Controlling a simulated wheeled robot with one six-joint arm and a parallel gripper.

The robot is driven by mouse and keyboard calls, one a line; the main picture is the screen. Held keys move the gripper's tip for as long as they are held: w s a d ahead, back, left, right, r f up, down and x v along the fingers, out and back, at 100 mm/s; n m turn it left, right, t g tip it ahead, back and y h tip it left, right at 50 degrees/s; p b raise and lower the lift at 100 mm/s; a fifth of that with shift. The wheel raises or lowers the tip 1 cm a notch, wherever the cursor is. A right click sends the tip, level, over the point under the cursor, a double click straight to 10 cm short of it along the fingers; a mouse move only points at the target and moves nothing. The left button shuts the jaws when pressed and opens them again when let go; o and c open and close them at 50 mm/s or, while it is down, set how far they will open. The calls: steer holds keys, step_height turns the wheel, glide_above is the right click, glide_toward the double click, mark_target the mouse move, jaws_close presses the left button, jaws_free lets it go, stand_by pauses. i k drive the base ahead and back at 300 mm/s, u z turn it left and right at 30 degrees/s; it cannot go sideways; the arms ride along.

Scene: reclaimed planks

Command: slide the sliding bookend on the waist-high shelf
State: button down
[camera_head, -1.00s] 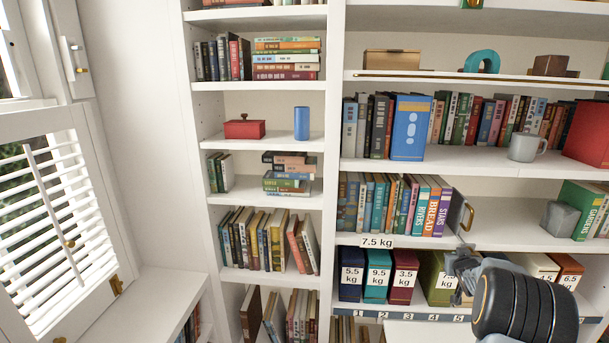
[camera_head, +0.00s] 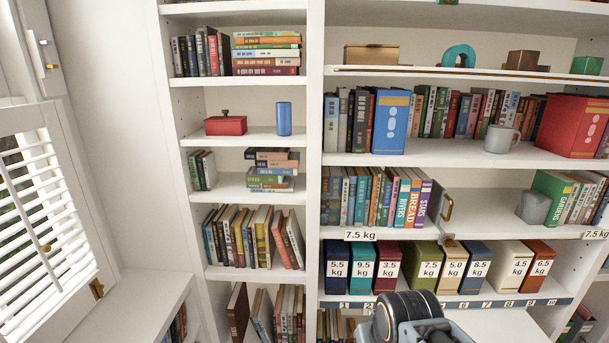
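My arm shows only at the bottom edge, as black and grey links below the shelf. My gripper's fingers are not visible, and nothing of mine touches the bookend.
The shelf is bare from the bookend to a grey block (camera_head: 534,207) beside green books (camera_head: 556,195). A "7.5 kg" label (camera_head: 360,236) hangs on the shelf edge. Below stand several weight-marked boxes (camera_head: 389,266). A mug (camera_head: 500,139) and a red box (camera_head: 571,126) are above.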

mark_target(439, 195)
steer(key=u, duration=0.05)
steer(key=k, duration=0.5)
steer(key=z, duration=0.8)
steer(key=i, duration=0.95)
steer(key=u, duration=0.75)
